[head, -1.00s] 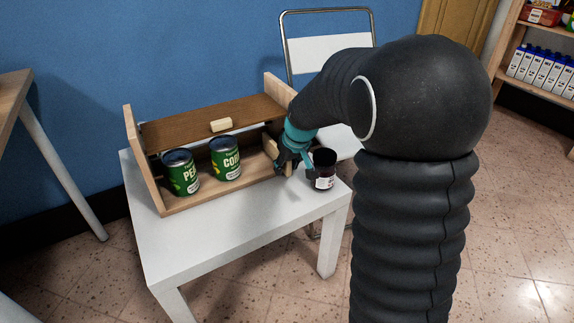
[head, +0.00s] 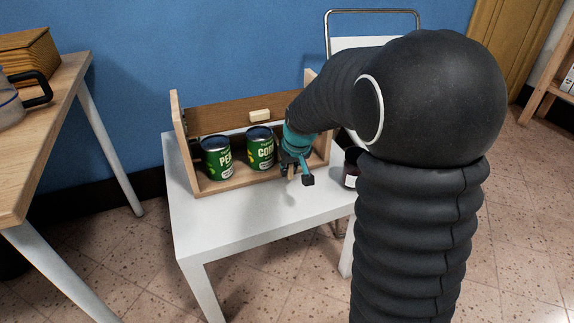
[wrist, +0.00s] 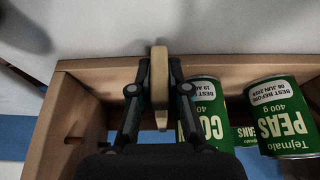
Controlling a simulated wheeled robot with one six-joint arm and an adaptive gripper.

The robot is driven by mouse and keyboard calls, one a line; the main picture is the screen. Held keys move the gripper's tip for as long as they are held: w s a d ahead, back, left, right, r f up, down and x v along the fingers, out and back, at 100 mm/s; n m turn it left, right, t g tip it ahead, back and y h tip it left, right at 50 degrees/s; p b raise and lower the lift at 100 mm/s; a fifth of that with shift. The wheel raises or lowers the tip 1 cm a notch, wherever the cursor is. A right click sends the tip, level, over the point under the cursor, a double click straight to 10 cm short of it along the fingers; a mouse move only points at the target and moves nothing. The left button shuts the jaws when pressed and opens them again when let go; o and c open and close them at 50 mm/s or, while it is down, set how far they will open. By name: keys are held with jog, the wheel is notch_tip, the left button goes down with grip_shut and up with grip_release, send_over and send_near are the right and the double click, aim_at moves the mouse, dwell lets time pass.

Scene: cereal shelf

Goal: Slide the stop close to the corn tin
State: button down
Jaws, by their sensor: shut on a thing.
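The stop (wrist: 160,75) is an upright light wooden piece between the two fingers of my gripper (wrist: 159,88) in the wrist view. My gripper is shut on it. In the head view my gripper (head: 298,177) is at the front of the wooden shelf box (head: 243,183), just right of the corn tin (head: 260,150), and mostly hides the stop. The green corn tin also shows in the wrist view (wrist: 207,108), close beside the right finger; I cannot tell whether they touch. The green peas tin (head: 217,160) stands left of the corn tin.
Another green tin (wrist: 244,134) shows partly behind the front tins. A pale block (head: 260,115) is at the box's back board. A dark jar (head: 351,170) stands on the white table (head: 235,225), right of the box. The table's front is clear.

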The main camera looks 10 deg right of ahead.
jog(key=c, duration=1.1)
grip_release()
jog(key=v, duration=1.2)
